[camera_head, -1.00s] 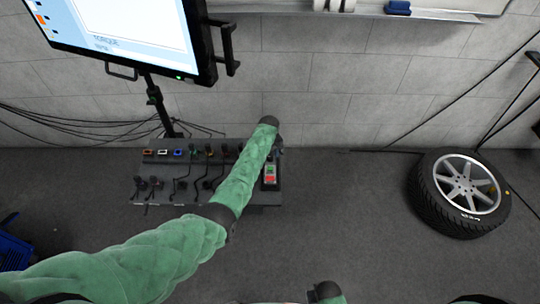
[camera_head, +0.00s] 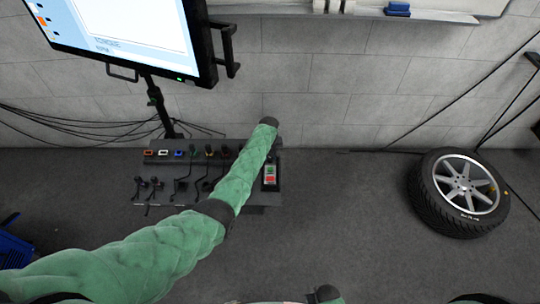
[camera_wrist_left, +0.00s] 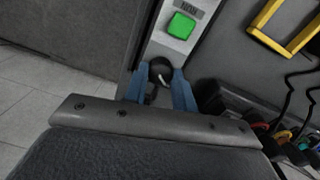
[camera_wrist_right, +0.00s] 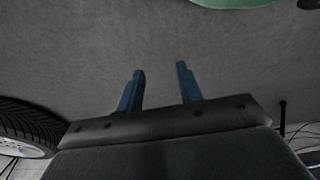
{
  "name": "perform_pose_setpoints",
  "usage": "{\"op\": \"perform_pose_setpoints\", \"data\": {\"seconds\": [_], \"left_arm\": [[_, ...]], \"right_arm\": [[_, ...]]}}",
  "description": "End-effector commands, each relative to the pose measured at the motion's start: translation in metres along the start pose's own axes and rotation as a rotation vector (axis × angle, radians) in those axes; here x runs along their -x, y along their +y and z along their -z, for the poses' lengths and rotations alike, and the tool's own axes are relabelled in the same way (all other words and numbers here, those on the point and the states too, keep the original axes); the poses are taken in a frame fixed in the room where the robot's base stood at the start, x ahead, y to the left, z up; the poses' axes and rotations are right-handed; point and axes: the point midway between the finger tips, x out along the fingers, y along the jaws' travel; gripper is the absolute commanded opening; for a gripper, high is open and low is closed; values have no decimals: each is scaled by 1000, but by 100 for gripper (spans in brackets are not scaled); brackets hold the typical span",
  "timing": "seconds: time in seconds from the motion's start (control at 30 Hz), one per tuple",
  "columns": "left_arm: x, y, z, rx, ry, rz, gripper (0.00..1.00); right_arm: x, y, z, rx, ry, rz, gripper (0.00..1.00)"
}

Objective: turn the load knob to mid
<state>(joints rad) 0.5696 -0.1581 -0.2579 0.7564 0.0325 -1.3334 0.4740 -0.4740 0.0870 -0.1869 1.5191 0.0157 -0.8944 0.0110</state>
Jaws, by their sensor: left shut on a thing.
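The load knob (camera_wrist_left: 160,70) is a round black knob on a light grey panel in the left wrist view. My left gripper (camera_wrist_left: 162,85) has its two blue fingers on either side of the knob and is shut on it. In the head view my green left arm reaches across the control panel (camera_head: 265,198), and the arm hides the knob and the left fingers there. My right gripper (camera_wrist_right: 160,70) is open and empty over the grey floor in the right wrist view.
A green button (camera_wrist_left: 181,25) sits beside the knob. Connectors and cables (camera_head: 178,154) line the panel's left part. A monitor (camera_head: 120,30) stands behind on a pole. A tyre with a silver wheel (camera_head: 465,190) lies right; the floor between is clear.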

Motion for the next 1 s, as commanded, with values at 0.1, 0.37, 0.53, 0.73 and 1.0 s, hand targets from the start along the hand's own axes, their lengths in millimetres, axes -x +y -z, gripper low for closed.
{"op": "perform_pose_setpoints", "data": {"seconds": [0.1, 0.37, 0.53, 0.73, 1.0], "left_arm": [[2, 0, 1, -111, -2, 1, 4], [1, 1, 0, -359, -9, 1, 4], [1, 1, 0, -521, -13, 0, 4], [1, 2, 1, -710, -17, 0, 4], [1, 1, 0, -956, -24, 0, 4]], "right_arm": [[-6, 3, 4, 2, 10, -4, 36], [-18, 7, -1, 6, 16, -10, 36], [-24, 10, -8, 8, 16, -13, 36], [-28, 12, -6, 9, 19, -15, 36], [-32, 12, -9, 10, 19, -15, 36]]}}
